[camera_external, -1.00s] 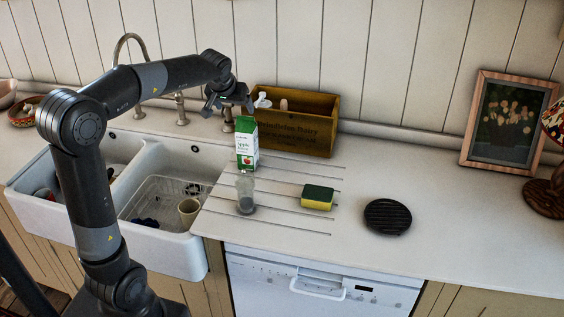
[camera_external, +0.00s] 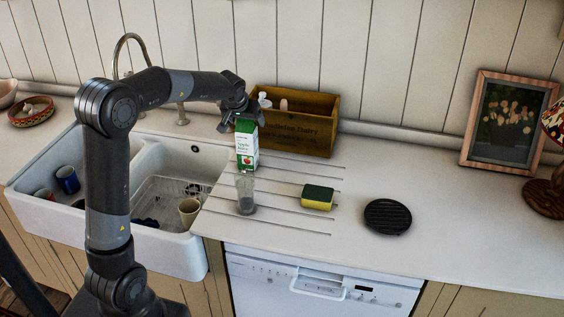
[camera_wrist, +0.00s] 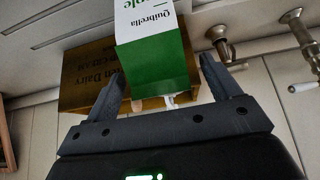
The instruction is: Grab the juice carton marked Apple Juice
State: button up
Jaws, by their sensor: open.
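The juice carton marked Apple (camera_external: 246,152) is green and white and stands upright on the grooved drainboard, right of the sink. My gripper (camera_external: 238,119) is at the carton's top in the outside view. In the wrist view my gripper (camera_wrist: 162,85) is open, with one finger on each side of the carton (camera_wrist: 158,55). Gaps show between the carton's sides and the fingers, and I cannot tell whether either touches it. The carton's lower part is out of the wrist view.
A wooden crate (camera_external: 302,135) with bottles stands close behind the carton. A clear glass (camera_external: 245,196) stands in front of it. A sponge (camera_external: 318,197) and a black round trivet (camera_external: 388,216) lie to the right. The double sink (camera_external: 62,222) is left, with taps behind.

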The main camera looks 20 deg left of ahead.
jog(key=shift+w+f, duration=0.35)
jog(key=shift+f, duration=0.2)
jog(key=shift+c, duration=0.2)
grip_shut()
jog(key=shift+r, duration=0.1)
